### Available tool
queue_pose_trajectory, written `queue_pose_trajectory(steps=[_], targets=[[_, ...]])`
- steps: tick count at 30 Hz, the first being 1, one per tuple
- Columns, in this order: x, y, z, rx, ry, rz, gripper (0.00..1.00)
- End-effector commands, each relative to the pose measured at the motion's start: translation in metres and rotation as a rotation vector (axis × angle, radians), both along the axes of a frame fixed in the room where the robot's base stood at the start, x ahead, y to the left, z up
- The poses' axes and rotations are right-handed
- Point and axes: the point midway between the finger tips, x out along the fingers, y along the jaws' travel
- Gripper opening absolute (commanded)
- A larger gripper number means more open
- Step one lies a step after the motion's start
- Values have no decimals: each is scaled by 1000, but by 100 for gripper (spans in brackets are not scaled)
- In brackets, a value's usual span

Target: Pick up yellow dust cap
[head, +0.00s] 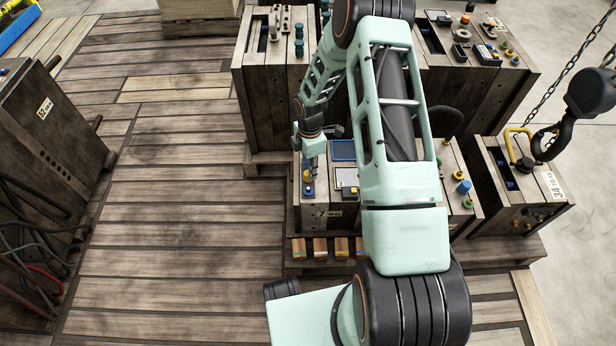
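A small yellow piece (307,175), which looks like the yellow dust cap, shows just below the fingertips, beside or on a blue part (308,190). It is too small to tell whether the fingers touch it or how far apart they are. Another small yellow piece (349,191) lies to the right on the same mould top, by a pale plate. My arm hides part of this mould's right side.
A blue-edged tray (343,150) lies right of my gripper. Blue, green and yellow caps (464,187) stand on the mould top right of my arm. A hook on a chain (550,142) hangs at right. The plank floor at left is clear.

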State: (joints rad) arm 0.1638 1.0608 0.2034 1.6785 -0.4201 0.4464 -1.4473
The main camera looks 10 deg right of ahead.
Motion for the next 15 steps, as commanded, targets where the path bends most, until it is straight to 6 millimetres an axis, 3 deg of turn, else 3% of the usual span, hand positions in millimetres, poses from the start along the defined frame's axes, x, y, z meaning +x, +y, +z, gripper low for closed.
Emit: queue_pose_trajectory(steps=[3,9,15], targets=[[0,0,-16,0,-1,0,24],[1,0,-16,0,-1,0,24],[0,0,-16,0,-1,0,11]])
